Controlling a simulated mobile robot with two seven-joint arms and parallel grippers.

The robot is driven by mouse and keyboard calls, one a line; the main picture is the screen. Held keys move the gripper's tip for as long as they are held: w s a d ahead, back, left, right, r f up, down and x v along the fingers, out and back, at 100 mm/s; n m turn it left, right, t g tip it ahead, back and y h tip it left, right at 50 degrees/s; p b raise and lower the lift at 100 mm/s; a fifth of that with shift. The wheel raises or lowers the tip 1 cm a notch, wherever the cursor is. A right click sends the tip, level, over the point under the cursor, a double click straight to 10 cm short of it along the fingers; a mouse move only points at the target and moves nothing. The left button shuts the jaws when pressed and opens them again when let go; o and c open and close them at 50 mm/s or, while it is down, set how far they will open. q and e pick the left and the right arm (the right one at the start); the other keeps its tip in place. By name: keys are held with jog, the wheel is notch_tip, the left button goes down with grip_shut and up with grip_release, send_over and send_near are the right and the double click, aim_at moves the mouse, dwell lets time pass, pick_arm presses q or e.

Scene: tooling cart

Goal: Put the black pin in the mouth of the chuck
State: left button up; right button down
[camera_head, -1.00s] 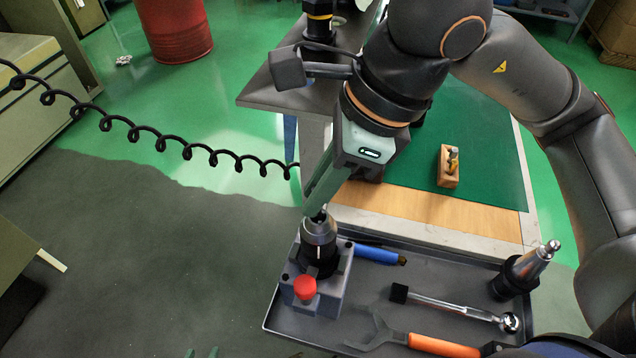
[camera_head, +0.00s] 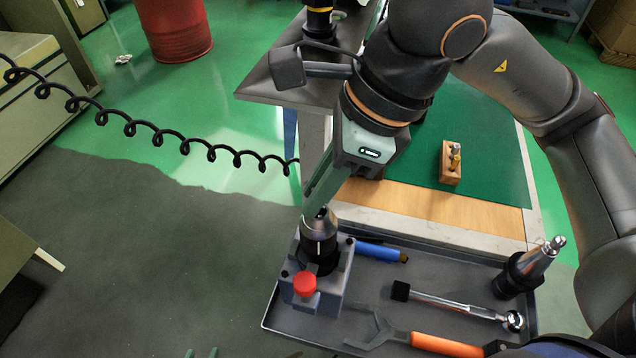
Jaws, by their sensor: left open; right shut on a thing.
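My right gripper (camera_head: 316,207) reaches down from above and is shut right over the chuck mouth. A small dark bit of the black pin (camera_head: 322,213) shows at its fingertips; the rest is hidden by the fingers. I cannot tell how far the pin's lower end is inside the mouth.
The tray (camera_head: 272,318) also holds a blue-handled tool (camera_head: 378,252), a ratchet (camera_head: 455,305), an orange-handled wrench (camera_head: 445,345) and a tapered tool holder (camera_head: 525,268). A wooden block (camera_head: 450,168) with small pins stands on the green mat (camera_head: 490,150).

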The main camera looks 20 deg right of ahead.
dwell(0.3)
jog(key=c, duration=0.8)
grip_release()
jog(key=shift+o, duration=0.2)
jog(key=v, duration=1.2)
jog(key=shift+r, duration=0.25)
jog(key=shift+s, duration=0.15)
